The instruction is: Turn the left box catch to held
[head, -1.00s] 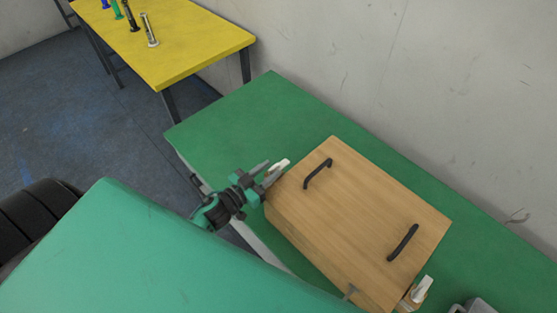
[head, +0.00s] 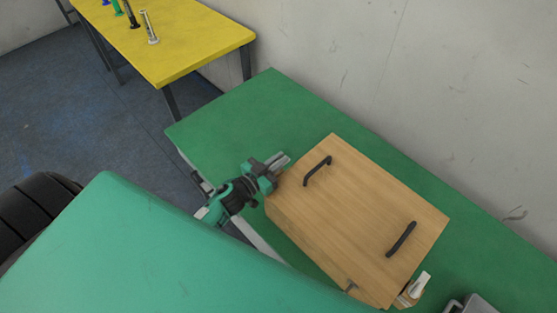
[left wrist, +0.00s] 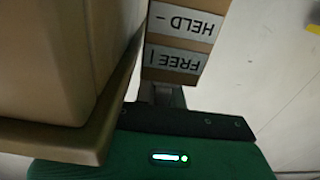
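A wooden box (head: 355,210) with two black handles stands on the green table. My left gripper (head: 281,160) is at the box's left end, with its grey fingers close together. The left catch is hidden in the head view, behind or between those fingers. I cannot tell whether they grip it. In the left wrist view, an upside-down label plate (left wrist: 181,42) reads "HELD –" and "FREE |", just beyond a grey finger part. The box side (left wrist: 60,60) fills the left of that view. The right catch (head: 421,285) is a white lever at the box's near right corner. My right gripper is out of view.
The green table (head: 235,115) is clear beyond the box's left end. A wall (head: 400,80) runs along its back. A grey object (head: 470,303) is cut off at the lower right. A yellow table (head: 200,50) with several small upright items stands farther back.

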